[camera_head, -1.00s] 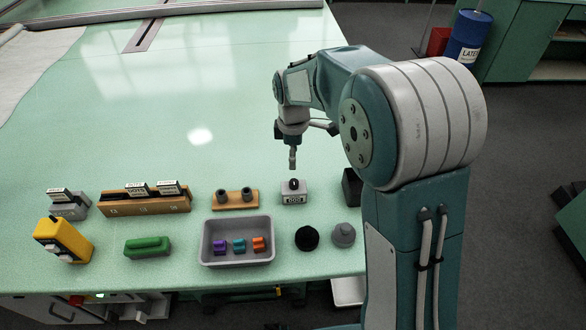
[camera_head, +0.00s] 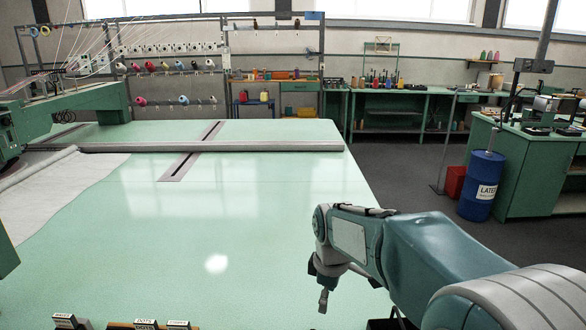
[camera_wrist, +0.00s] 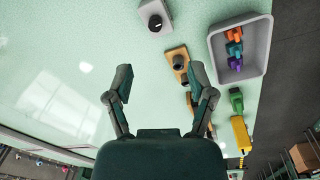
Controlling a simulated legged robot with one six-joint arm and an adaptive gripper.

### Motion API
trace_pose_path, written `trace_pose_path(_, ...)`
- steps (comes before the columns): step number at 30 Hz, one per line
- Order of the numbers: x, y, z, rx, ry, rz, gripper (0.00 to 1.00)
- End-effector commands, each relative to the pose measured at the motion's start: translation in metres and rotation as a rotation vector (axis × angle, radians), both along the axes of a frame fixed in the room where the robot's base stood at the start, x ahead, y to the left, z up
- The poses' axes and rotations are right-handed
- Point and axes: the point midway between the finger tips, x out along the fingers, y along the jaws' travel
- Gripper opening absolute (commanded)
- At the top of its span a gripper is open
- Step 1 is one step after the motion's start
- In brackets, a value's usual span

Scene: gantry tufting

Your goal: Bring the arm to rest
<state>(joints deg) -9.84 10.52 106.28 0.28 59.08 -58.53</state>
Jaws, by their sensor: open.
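My gripper (camera_head: 323,298) hangs at the right side of the green table (camera_head: 255,215) in the head view, pointing down. In the wrist view my gripper (camera_wrist: 161,75) has its two fingers spread wide with nothing between them. My arm reaches in from the lower right, bent at the elbow. The gripper is above the tabletop, apart from the objects there.
In the wrist view a grey tray (camera_wrist: 262,62) holds small coloured pieces. Beside it are a grey block with a dark knob (camera_wrist: 154,16), a green piece (camera_wrist: 236,102) and a yellow one (camera_wrist: 240,135). A blue drum (camera_head: 481,187) stands right of the table.

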Motion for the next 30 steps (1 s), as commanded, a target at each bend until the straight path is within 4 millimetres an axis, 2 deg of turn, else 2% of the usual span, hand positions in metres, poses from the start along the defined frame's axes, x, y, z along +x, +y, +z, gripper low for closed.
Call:
trace_pose_path(1, -0.013, -0.007, 0.013, 0.008, -0.027, -0.063, 0.71)
trace_pose_path(3, -0.028, -0.016, 0.027, 0.022, -0.057, -0.156, 0.71)
trace_pose_path(12, -0.101, -0.046, 0.065, 0.101, -0.183, -0.539, 0.71)
trace_pose_path(19, -0.158, -0.064, 0.075, 0.189, -0.274, -0.828, 0.71)
trace_pose_path(24, -0.195, -0.074, 0.071, 0.261, -0.33, -1.023, 0.71)
trace_pose_path(30, -0.216, -0.078, 0.066, 0.314, -0.362, -1.146, 0.71)
